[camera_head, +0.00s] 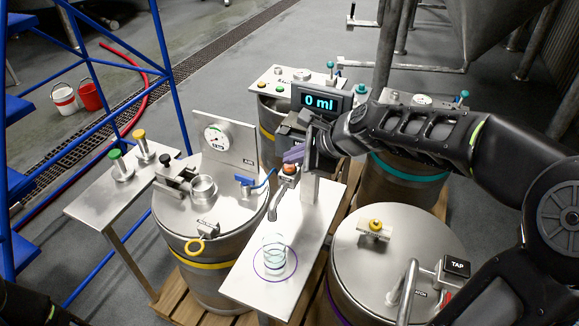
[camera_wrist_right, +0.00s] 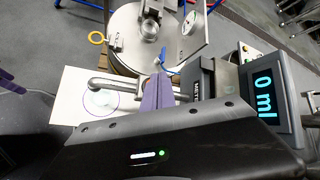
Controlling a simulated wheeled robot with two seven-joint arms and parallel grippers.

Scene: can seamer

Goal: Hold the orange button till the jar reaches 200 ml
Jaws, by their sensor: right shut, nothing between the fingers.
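The orange button (camera_head: 289,169) sits on top of the dispensing tap above the steel table. My right gripper (camera_head: 293,154) is shut and empty, its purple fingertips right over the button; I cannot tell whether they touch it. In the right wrist view the shut fingers (camera_wrist_right: 157,93) hide the button. The clear jar (camera_head: 273,252) stands upright inside a purple ring on the table, near the tap's spout (camera_head: 274,205). The display (camera_head: 319,102) reads 0 ml, and it also shows in the wrist view (camera_wrist_right: 265,95). My left gripper is not in view.
A steel tank with a gauge (camera_head: 215,138) stands left of the table. Another tank (camera_head: 350,240) with a yellow button and a TAP label stands at right. A side table (camera_head: 92,205) holds green and yellow buttons. Blue railing (camera_head: 165,70) is at far left.

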